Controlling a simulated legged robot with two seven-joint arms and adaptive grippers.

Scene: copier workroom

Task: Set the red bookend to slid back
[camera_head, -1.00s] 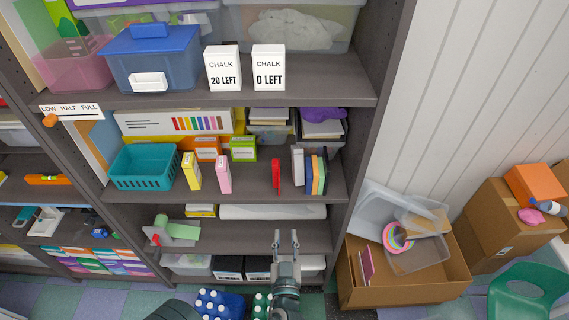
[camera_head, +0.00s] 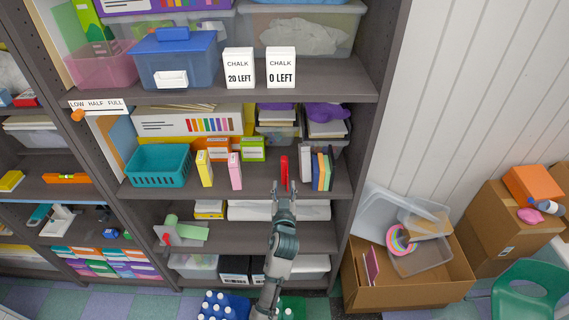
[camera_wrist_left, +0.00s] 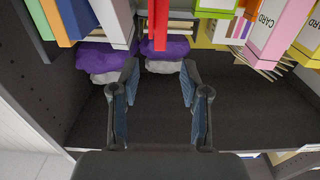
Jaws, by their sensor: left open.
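The red bookend (camera_head: 284,171) stands upright on the middle shelf, just left of a short row of books (camera_head: 318,170). It also shows at the top of the left wrist view (camera_wrist_left: 160,22). My left gripper (camera_head: 284,199) is open and empty at the shelf's front edge, just in front of the bookend. In the left wrist view my open fingers (camera_wrist_left: 160,85) lie either side of the bookend's line, with a gap between them and it. The bookend's base is hard to make out. My right gripper is not in view.
A pink box (camera_head: 235,171) and a yellow box (camera_head: 204,168) stand left of the bookend, beside a teal basket (camera_head: 158,181). Purple bundles (camera_wrist_left: 167,48) show in the wrist view. The shelf between pink box and bookend is clear.

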